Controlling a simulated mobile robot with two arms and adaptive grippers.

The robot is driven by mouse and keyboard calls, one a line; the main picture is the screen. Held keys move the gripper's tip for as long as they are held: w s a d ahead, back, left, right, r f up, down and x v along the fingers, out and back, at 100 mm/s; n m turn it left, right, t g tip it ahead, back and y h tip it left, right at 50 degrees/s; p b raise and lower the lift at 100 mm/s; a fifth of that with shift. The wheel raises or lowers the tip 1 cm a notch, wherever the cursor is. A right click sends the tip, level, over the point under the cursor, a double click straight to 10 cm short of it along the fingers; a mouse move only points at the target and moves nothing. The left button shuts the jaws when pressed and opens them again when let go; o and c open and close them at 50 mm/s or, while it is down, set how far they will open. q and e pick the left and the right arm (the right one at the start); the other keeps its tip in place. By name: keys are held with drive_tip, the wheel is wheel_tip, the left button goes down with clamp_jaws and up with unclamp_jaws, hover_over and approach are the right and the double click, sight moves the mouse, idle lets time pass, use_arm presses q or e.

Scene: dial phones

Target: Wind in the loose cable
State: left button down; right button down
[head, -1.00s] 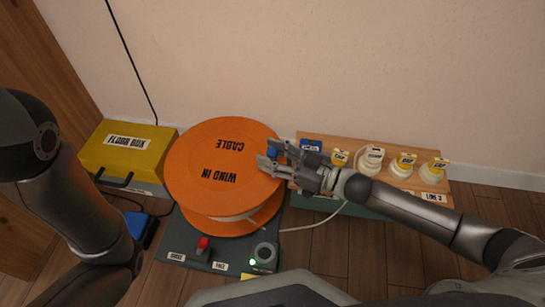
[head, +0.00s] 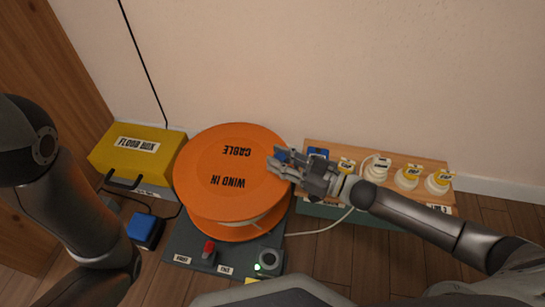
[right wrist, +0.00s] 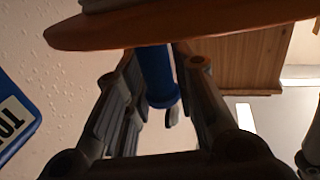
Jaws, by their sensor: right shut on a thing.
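The orange cable reel (head: 205,190), marked CABLE and WIND IN, lies flat on a dark base (head: 185,245). A pale loose cable (head: 318,232) runs from the reel's right side towards the wooden rack. My right gripper (head: 277,164) is at the reel's right edge, shut on the blue crank handle (head: 282,155). In the right wrist view the blue handle (right wrist: 157,77) stands between the fingers, beside the orange disc (right wrist: 180,25). My left arm shows at the left, but its gripper is out of view.
A wooden rack (head: 410,165) with several white, yellow-tagged plugs stands right of the reel. A yellow box (head: 125,158) with a black handle is at left, with a blue-topped block (head: 144,226) near it. The base bears a red switch (head: 209,249) and a round knob (head: 268,260) with a green light.

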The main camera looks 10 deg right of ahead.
drive_tip(key=shift+w+d, duration=0.15)
drive_tip(key=shift+w, duration=0.2)
drive_tip(key=c, duration=1.3)
unclamp_jaws()
drive_tip(key=v, duration=1.2)
drive_tip(key=shift+s, duration=0.1)
